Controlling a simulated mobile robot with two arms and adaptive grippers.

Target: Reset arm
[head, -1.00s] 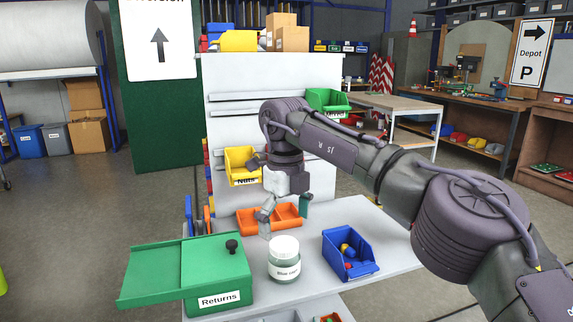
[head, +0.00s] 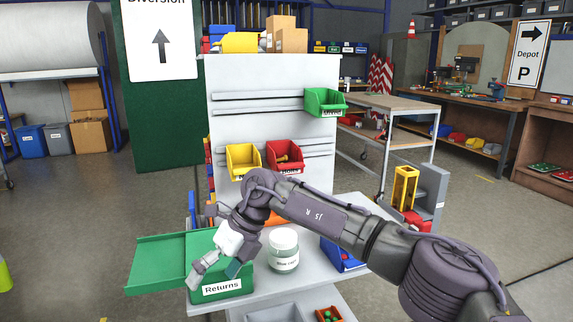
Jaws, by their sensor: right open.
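My right arm comes in from the right and reaches across the bench. My right gripper (head: 216,271) is open and empty, in front of the green Returns box (head: 215,290), hiding part of its front and top. I cannot tell whether it touches the box. The box's green lid (head: 160,262) sticks out to the left. My left gripper is not in view.
A white-lidded jar (head: 284,252) stands right of the gripper. A blue bin (head: 340,256) is partly hidden behind my arm. Yellow (head: 243,159), red (head: 286,157) and green (head: 325,101) bins hang on the white panel (head: 250,85).

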